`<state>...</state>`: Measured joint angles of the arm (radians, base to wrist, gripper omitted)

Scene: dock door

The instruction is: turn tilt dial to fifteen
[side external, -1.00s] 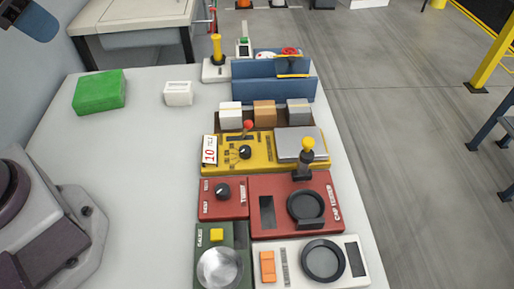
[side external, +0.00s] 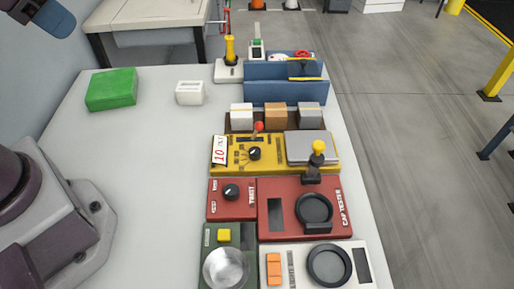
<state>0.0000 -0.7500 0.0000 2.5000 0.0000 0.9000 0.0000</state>
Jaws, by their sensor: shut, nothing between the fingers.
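The yellow panel (side external: 283,167) lies in the middle of the bench, with a small black round dial (side external: 254,154) on its left half. Printed marks sit around the dial, too small to read. A white card (side external: 219,151) with a red 10 stands at the panel's left end; its smaller print is unclear. A second black dial (side external: 231,192) is on the red panel (side external: 219,211) in front. Which way either pointer faces is hard to tell.
A red-knobbed lever (side external: 259,127) rises behind the dial, and a yellow-knobbed lever (side external: 318,147) stands to its right. Small blocks (side external: 275,112) sit in a tray behind. A green block (side external: 111,90) and white box (side external: 190,92) lie left. The bench's left middle is clear.

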